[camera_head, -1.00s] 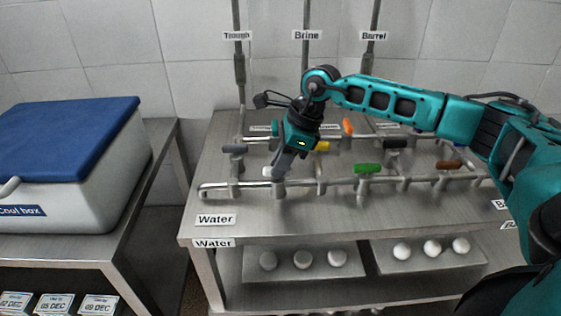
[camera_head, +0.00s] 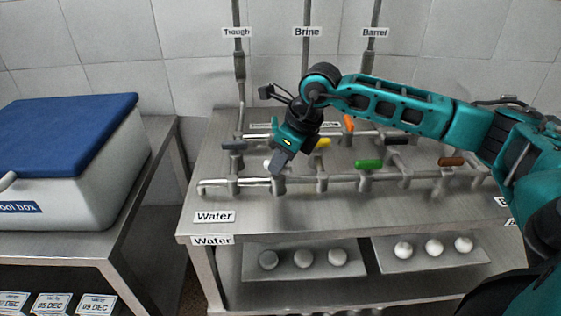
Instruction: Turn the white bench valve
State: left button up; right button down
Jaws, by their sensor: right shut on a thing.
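The white bench valve (camera_head: 267,164) is on the front pipe (camera_head: 335,179), near its left end. Only a small part of its white handle shows beside my gripper, so its exact angle is hard to tell. My right gripper (camera_head: 277,164) reaches in from the right and points down at the valve, its fingers shut on the handle. The fingers hide most of the handle. My left gripper is not in view.
Close by are a grey valve handle (camera_head: 233,145), a yellow one (camera_head: 323,144) and a green one (camera_head: 369,164). Orange (camera_head: 348,123), black (camera_head: 397,140) and brown (camera_head: 451,161) handles stand farther right. A cool box (camera_head: 70,165) is at left. The bench front is clear.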

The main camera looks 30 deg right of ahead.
jog(key=m+h+b, duration=0.1)
jog(key=m, duration=0.2)
jog(key=m+h+b, duration=0.1)
jog(key=m+b, duration=0.1)
jog(key=m, duration=0.1)
jog(key=shift+a+t+h, duration=0.2)
jog(key=shift+t+h, duration=0.1)
jog(key=shift+m+h+b, duration=0.3)
jog(key=shift+m+b, duration=0.1)
jog(key=shift+m, duration=0.8)
jog(key=shift+a+m+h, duration=0.1)
jog(key=shift+m+h, duration=0.2)
jog(key=shift+m, duration=0.4)
jog(key=shift+m+h+b, duration=0.5)
jog(key=shift+m, duration=0.8)
jog(key=c, duration=1.1)
grip_release()
jog(key=shift+o, duration=0.2)
